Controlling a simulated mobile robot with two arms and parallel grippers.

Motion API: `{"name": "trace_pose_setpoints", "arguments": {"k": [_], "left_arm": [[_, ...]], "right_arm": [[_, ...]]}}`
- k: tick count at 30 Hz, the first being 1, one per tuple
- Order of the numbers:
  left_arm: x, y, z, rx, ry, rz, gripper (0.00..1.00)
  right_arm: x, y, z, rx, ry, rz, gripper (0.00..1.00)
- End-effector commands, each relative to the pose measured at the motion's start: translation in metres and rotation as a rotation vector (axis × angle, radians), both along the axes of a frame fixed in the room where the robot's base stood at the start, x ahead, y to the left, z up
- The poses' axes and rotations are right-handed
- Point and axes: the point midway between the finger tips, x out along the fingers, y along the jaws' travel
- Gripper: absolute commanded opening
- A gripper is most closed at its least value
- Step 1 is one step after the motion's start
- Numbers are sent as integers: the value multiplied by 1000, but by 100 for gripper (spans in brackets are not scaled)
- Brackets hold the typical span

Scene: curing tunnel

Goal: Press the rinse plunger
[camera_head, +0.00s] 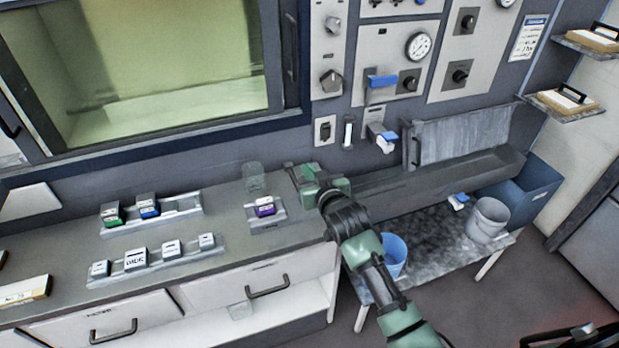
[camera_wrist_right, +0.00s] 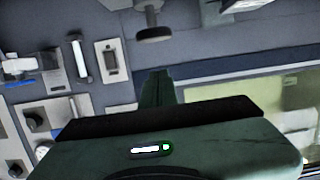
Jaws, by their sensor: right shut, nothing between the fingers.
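My right gripper (camera_head: 299,175) is shut and empty over the counter's right end in the head view. Its closed fingers also show in the wrist view (camera_wrist_right: 157,84). The likely rinse plunger, a round dark knob (camera_wrist_right: 153,34) on a short metal stem, shows just beyond the fingertips in the wrist view. A gap shows between knob and fingertips there; the depth between them is hard to tell. In the head view I cannot clearly separate the knob from my gripper, which probably hides it. My left gripper is not in view.
A clear glass (camera_head: 254,178) and a purple-labelled block (camera_head: 265,207) stand left of the gripper. Labelled blocks sit on two racks farther left. A wall switch (camera_head: 324,130) and white tube (camera_head: 348,132) are behind. A trough (camera_head: 440,180) runs right; buckets stand below.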

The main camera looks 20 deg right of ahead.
Motion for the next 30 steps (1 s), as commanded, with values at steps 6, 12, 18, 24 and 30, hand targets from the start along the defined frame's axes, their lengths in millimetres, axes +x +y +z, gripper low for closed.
{"name": "trace_pose_setpoints", "arguments": {"k": [6,12,18,24,30], "left_arm": [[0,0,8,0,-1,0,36],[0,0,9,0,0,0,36],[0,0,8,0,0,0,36],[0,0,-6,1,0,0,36],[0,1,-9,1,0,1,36]], "right_arm": [[-2,0,-29,0,8,0,0],[-3,0,-34,0,7,0,0],[-3,0,-34,0,7,0,0],[-3,0,-56,1,10,0,0],[-3,0,-65,1,12,0,0]]}}
